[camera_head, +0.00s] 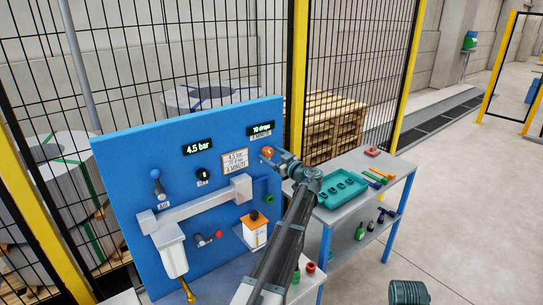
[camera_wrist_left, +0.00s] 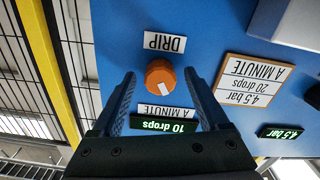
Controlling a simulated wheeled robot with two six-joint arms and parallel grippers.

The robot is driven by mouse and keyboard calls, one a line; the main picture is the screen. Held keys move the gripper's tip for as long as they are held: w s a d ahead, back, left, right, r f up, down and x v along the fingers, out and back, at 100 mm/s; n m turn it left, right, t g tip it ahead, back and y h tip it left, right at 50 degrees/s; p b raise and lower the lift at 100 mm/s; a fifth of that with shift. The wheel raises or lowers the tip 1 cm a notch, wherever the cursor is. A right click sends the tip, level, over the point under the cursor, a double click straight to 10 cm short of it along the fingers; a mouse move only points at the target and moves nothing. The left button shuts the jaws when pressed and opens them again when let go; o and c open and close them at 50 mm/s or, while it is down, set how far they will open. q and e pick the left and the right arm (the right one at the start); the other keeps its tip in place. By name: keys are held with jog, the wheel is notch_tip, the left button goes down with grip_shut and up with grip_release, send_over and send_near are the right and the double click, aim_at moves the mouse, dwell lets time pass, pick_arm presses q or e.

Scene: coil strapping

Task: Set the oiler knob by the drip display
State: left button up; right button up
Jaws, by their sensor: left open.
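The orange oiler knob (camera_head: 266,151) is on the right part of the blue panel; it also shows in the left wrist view (camera_wrist_left: 160,74), with a white pointer mark, beside a DRIP label (camera_wrist_left: 165,42). The drip display (camera_head: 261,128) reads 10 drops; in the left wrist view it shows upside down (camera_wrist_left: 164,125). A sign (camera_head: 235,160) on the panel reads 4.5 bar, 20 drops a minute. My left gripper (camera_head: 272,157) is open at the knob. In the wrist view its fingers appear on either side of the knob; contact cannot be told. My right gripper is not in view.
The blue panel (camera_head: 120,175) also carries a 4.5 bar display (camera_head: 198,146), a blue-topped lever (camera_head: 156,178), a black knob (camera_head: 203,175) and a red-ended valve (camera_head: 210,238). A teal tray (camera_head: 341,190) stands on the side table. A wire fence is behind.

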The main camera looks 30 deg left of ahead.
pick_arm(q)
grip_shut()
dwell(0.3)
jog(key=shift+m, duration=0.3)
jog(key=m, duration=0.4)
jog(key=shift+m, duration=0.4)
jog(key=m, duration=0.5)
jog(key=shift+s, duration=0.1)
jog(key=m, duration=0.5)
jog(key=shift+m, duration=0.4)
jog(key=shift+r+m, duration=0.1)
jog(key=shift+m, duration=2.5)
